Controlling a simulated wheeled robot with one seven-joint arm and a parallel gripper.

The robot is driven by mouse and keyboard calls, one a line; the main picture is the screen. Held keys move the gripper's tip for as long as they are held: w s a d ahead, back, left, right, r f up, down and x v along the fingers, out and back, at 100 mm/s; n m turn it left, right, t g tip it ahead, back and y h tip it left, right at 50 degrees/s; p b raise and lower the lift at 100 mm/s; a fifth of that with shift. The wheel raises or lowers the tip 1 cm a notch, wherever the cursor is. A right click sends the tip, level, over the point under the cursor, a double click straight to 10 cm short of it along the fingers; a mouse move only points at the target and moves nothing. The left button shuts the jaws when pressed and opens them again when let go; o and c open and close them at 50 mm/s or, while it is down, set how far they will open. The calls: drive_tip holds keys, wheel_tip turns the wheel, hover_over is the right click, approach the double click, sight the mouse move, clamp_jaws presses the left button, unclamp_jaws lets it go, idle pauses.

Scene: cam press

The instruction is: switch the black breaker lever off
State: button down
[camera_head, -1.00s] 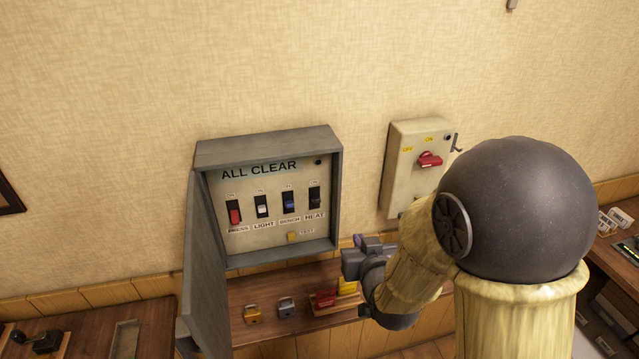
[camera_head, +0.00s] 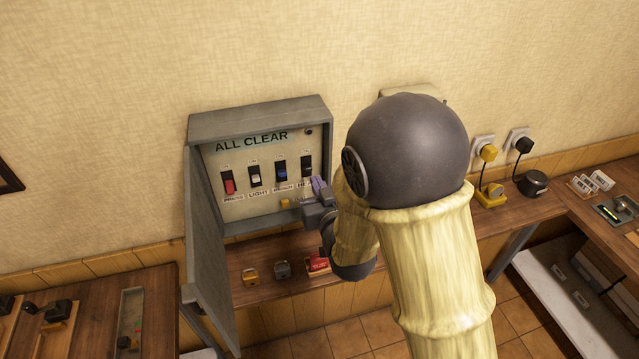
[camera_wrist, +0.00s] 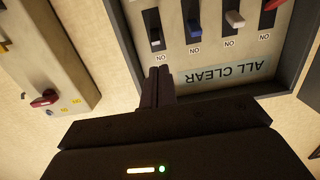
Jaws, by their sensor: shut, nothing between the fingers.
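The open breaker box (camera_head: 262,121) on the wall holds a row of levers: red (camera_head: 230,187), white (camera_head: 255,180), blue (camera_head: 281,172) and the black lever (camera_head: 307,167) at the right end, over a HEAT label partly covered by my gripper. In the wrist view the panel appears upside down, with the black lever (camera_wrist: 155,40) leftmost and its tip towards the ON label. My gripper (camera_head: 317,187) is shut and empty, just in front of the panel's right side. In the wrist view its fingertips (camera_wrist: 160,72) are close to the ON label, apart from the black lever.
The box's open door (camera_head: 205,240) hangs at its left. A second switch box (camera_wrist: 42,65) with a red handle is beside the panel. Padlocks (camera_head: 251,276) and a red item (camera_head: 318,262) sit on the shelf below. Plugs (camera_head: 488,153) are on the wall at the right.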

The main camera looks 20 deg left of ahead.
sight(306, 167)
drive_tip(key=p+x, duration=0.3)
drive_tip(key=x, duration=0.3)
drive_tip(key=shift+w+d+r, duration=0.1)
drive_tip(key=shift+w, duration=0.1)
drive_tip(key=shift+w+a, duration=0.3)
drive_tip(key=shift+w, duration=0.15)
drive_tip(key=shift+w+f+b, duration=0.1)
drive_tip(key=shift+f+b, duration=0.3)
drive_tip(key=shift+b, duration=0.15)
